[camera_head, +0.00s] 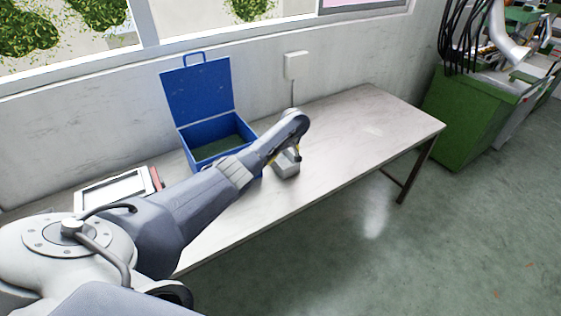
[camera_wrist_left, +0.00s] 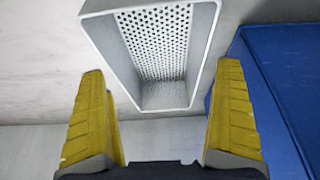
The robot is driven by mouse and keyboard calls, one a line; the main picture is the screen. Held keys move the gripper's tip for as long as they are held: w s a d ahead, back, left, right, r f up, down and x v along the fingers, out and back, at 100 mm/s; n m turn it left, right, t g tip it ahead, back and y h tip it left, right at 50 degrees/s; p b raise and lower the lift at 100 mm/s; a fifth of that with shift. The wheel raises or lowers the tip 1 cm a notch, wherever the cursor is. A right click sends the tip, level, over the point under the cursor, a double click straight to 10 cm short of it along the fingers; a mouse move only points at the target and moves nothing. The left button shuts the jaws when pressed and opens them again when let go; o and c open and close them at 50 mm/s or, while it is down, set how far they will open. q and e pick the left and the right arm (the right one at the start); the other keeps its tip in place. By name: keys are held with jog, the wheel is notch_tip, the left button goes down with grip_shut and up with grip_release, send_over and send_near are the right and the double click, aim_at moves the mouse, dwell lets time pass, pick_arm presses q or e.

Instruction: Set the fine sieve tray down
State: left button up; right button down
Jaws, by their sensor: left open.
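The fine sieve tray (camera_wrist_left: 155,45) is a grey open tray with a perforated bottom. In the head view the tray (camera_head: 287,168) appears to rest on the table (camera_head: 355,125), partly hidden by my left arm. My left gripper (camera_head: 285,155) is over it. In the left wrist view my left gripper's (camera_wrist_left: 161,75) yellow fingers are apart, one on each side of the tray's near end, with visible gaps. My right gripper is in neither view.
A blue box (camera_head: 197,95) with its lid raised stands at the table's back, close beside the tray; its blue side (camera_wrist_left: 285,80) shows in the left wrist view. A white-framed panel (camera_head: 115,188) lies at the left. The table's right half is clear.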

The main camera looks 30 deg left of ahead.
pick_arm(q)
jog(key=shift+x, duration=1)
jog(key=c, duration=1.3)
jog(key=shift+c, duration=0.2)
jog(key=shift+r, duration=0.1)
